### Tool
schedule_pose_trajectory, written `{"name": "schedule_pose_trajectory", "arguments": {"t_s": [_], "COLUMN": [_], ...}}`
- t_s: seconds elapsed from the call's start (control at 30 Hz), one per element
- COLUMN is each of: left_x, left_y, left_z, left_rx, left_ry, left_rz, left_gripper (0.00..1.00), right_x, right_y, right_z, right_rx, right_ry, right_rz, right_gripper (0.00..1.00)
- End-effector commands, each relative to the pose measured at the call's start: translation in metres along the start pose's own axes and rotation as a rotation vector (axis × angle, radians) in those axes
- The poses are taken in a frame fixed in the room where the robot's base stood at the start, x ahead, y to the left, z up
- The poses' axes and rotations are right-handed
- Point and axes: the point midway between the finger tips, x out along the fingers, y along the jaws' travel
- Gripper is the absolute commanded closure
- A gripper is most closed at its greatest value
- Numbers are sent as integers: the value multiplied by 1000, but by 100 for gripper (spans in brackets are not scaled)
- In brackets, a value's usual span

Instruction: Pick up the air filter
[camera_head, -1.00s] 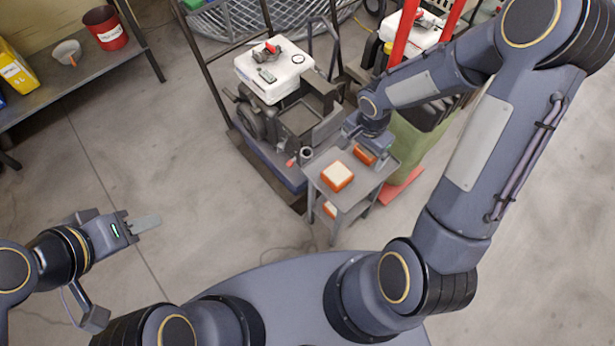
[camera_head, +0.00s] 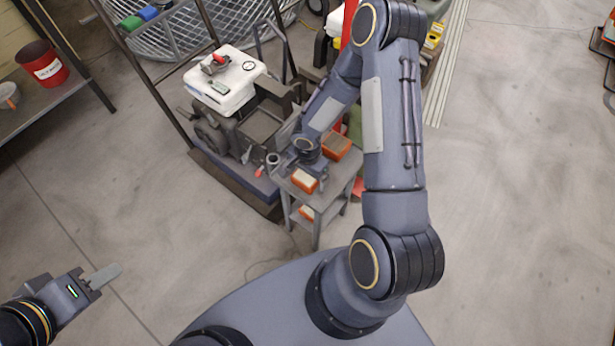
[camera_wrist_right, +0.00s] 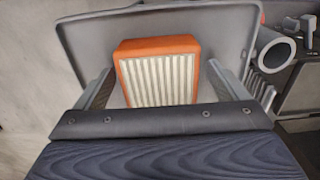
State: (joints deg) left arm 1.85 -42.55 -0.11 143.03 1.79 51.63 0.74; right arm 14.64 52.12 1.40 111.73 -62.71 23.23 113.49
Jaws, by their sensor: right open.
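An air filter (camera_head: 304,183) with an orange frame and pale top lies near the front of a small grey table (camera_head: 334,182). In the right wrist view this air filter (camera_wrist_right: 160,78) shows white pleats and lies between the spread fingers of my right gripper (camera_wrist_right: 160,70). The gripper is open, with a gap on each side of the filter. In the head view my right wrist hides part of the tabletop. A second orange-framed filter (camera_head: 337,146), with a browner top, lies further back. My left gripper (camera_head: 104,276) is far left over bare floor; its finger gap cannot be made out.
Another orange item (camera_head: 306,213) sits on the table's lower shelf. An engine (camera_head: 216,133) with a white tank (camera_head: 224,80) stands left of the table. A grey cylinder (camera_head: 272,160) stands close by at the table's left. Floor is clear in front and left.

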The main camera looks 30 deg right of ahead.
Motion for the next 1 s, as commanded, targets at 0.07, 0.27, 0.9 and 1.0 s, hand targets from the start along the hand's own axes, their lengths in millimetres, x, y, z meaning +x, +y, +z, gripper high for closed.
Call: {"name": "schedule_pose_trajectory", "arguments": {"t_s": [0.07, 0.27, 0.9, 1.0], "left_x": [0, 0, -2, -4], "left_y": [0, 0, 1, 2], "left_z": [0, 0, -1, -2], "left_rx": [0, 0, 0, 0], "left_ry": [0, 0, 0, 0], "left_rz": [0, 0, 0, 0], "left_gripper": [64, 64, 64, 64], "right_x": [0, 0, -7, -18], "right_y": [0, 0, 0, 0], "right_z": [0, 0, -1, -1], "right_rx": [0, 0, 0, 1], "right_ry": [1, 1, 2, 3], "right_rz": [0, 0, -1, -1], "right_gripper": [7, 19, 56, 56]}}
